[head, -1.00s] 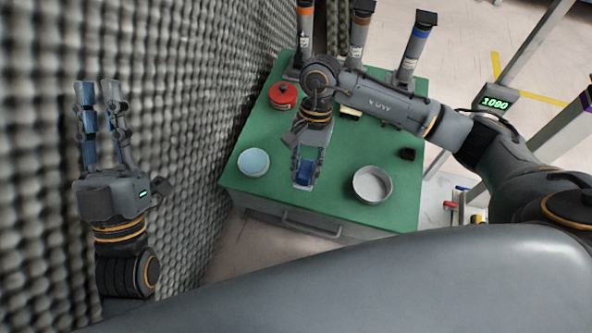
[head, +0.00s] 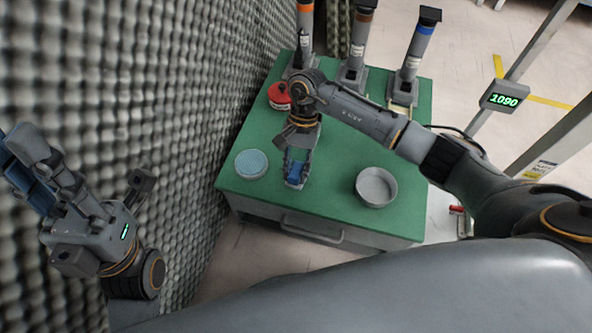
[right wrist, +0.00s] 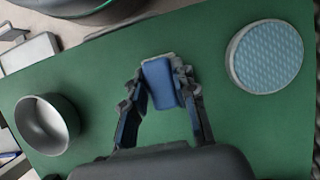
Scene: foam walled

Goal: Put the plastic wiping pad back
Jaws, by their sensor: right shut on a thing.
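My right gripper (head: 297,172) is shut on a small blue block-like piece with a pale edge, probably the wiping pad (right wrist: 160,84). In the right wrist view the piece sits between the fingertips, over the green tabletop. I cannot tell whether it touches the top. A round disc with a light-blue textured face (head: 251,164) lies left of this gripper in the head view. It shows at the upper right in the right wrist view (right wrist: 266,57). My left gripper (head: 24,168) is at the left by the foam wall, empty, its fingers partly cut off.
The green table (head: 335,210) carries an empty round grey dish (head: 376,187), right of the gripper. A red lidded tin (head: 279,96) and several upright tubes in stands (head: 413,60) are at the back. Foam wall (head: 150,90) runs close along the left. Table between disc and dish is mostly clear.

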